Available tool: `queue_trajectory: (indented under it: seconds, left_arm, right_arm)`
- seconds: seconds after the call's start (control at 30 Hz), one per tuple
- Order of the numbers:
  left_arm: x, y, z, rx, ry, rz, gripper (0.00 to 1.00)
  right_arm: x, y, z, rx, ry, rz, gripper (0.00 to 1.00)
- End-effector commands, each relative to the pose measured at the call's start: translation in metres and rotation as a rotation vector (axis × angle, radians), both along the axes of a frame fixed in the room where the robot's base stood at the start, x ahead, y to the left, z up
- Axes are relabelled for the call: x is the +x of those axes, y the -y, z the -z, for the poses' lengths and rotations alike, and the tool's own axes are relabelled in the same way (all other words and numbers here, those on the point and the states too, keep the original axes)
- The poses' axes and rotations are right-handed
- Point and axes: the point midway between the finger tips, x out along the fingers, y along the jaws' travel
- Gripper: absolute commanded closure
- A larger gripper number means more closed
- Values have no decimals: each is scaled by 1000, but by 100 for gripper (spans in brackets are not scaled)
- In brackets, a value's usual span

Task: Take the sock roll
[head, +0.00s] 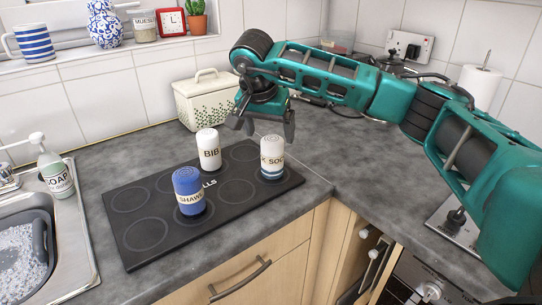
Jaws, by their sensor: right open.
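The sock roll (272,160) is a white cylinder with a "SOCK" label and blue bands near its base. It stands upright at the right end of the black hob (136,246). My right gripper (262,128) is open and empty, a little above and behind the roll, fingers pointing down. The fingers appear apart from the roll. My left gripper is out of the frame.
A white roll labelled "BIB" (208,150) and a blue "SHAWL" roll (187,192) stand on the same hob. A cream bread bin (205,97) is behind. A soap bottle (55,170) and sink (88,262) are left. The worktop's front edge is close.

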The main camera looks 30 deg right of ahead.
Motion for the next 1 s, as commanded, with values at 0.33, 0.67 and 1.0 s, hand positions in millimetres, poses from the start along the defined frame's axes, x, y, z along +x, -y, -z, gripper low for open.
queue_trajectory:
  seconds: [0.33,0.67,1.0]
  left_arm:
    - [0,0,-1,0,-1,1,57]
    - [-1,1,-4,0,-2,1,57]
    - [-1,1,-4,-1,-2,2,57]
  right_arm:
    - [9,12,35,2,0,0,12]
    - [23,27,74,4,0,-1,12]
    - [24,28,78,4,2,-2,17]
